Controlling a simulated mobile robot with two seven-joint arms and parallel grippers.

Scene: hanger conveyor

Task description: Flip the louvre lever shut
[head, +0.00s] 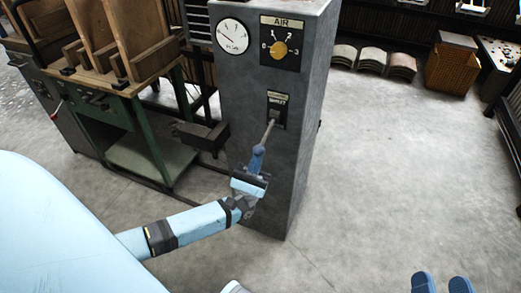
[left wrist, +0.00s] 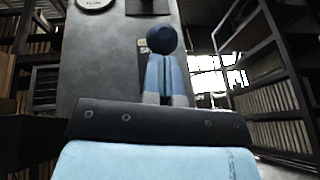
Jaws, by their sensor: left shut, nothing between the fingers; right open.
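The louvre lever (head: 269,132) is a thin grey rod. It comes out of a dark labelled plate (head: 277,108) on the front of the grey cabinet and slants downward. Its dark blue round knob (left wrist: 161,39) shows in the left wrist view, just beyond my left fingertips. My left gripper (head: 256,163) is at the lower end of the lever, with its light blue fingers shut and nothing between them. Whether the fingers touch the knob I cannot tell. My right gripper (head: 442,280) is open and empty at the bottom right of the head view, away from the cabinet.
The grey cabinet (head: 238,100) carries a round gauge (head: 233,36) and an AIR dial with a yellow knob (head: 280,49) above the lever. A green-framed bench (head: 155,130) with wooden racks stands to its left. The floor (head: 400,160) to the right is clear.

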